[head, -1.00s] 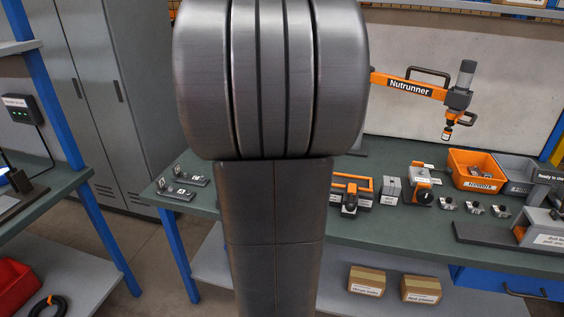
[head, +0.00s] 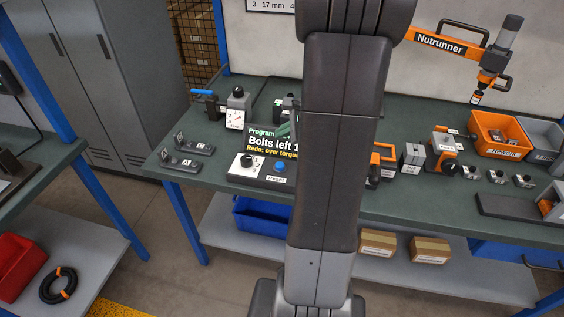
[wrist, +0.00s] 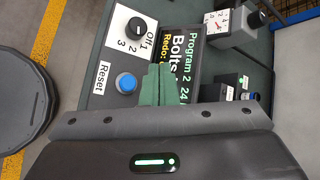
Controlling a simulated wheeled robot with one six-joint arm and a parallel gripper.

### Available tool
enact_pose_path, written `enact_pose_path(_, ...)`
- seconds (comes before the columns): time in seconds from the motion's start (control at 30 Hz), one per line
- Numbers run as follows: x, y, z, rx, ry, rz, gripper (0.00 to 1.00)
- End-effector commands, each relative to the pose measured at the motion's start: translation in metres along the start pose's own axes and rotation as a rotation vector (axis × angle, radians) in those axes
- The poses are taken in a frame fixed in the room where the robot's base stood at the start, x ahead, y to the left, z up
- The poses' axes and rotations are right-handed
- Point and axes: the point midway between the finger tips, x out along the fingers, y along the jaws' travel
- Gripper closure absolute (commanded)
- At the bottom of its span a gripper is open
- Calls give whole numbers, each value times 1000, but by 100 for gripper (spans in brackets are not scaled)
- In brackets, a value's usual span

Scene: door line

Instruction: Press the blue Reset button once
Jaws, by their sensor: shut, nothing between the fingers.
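The blue Reset button (head: 279,167) sits on a small control box at the front left of the bench, with a "Reset" label below it. In the wrist view the blue button (wrist: 126,83) is fully visible, beside its "Reset" label. My gripper (wrist: 158,72) is shut and empty, its green fingertips just right of the button in the wrist picture, over the edge of the display. I cannot tell its height above the box. In the head view the green fingertips (head: 284,130) show partly beside my arm, which hides the rest of the gripper.
A black selector knob (wrist: 137,27) shares the box with the button. The program display (head: 266,140) stands behind it, partly covered by my arm. A dial gauge (head: 236,118) stands behind to the left. Metal brackets (head: 187,145) lie left on the bench.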

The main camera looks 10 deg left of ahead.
Motion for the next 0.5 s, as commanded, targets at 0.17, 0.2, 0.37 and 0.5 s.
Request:
enact_pose_path(0.17,1,1,-1,-1,0,1,100)
enact_pose_path(0.2,2,2,-2,-1,0,1,100)
enact_pose_path(0.37,11,8,-8,-1,0,1,100)
enact_pose_path(0.5,23,18,-17,0,0,1,100)
